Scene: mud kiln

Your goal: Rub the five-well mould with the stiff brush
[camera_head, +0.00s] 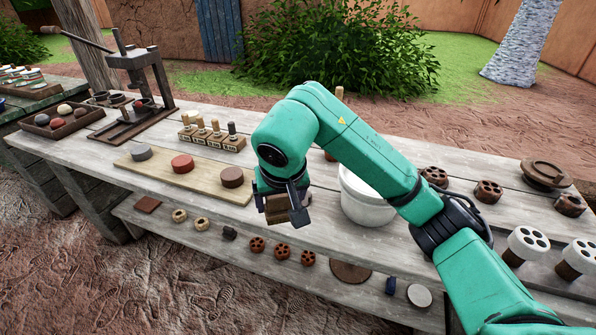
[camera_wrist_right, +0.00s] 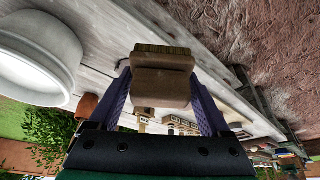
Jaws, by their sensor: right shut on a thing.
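My right gripper (camera_head: 284,208) is shut on a brown block-shaped brush (camera_head: 276,209), held over the front edge of the table. In the right wrist view the brush (camera_wrist_right: 160,86) sits between both fingers, with its bristle side facing away from the palm. Several dark brown pieces with round wells (camera_head: 488,191) stand at the right of the table, near white-topped pieces with wells (camera_head: 528,243). I cannot tell which is the five-well mould, as the wells are too small to count. My left gripper is not in view.
A white bucket (camera_head: 365,202) stands close right of my gripper, partly behind my right arm. A board (camera_head: 205,183) with round cakes lies to the left, before several wooden-handled stamps (camera_head: 212,134). A press (camera_head: 141,87) stands further left. Small pieces line the lower shelf (camera_head: 222,244).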

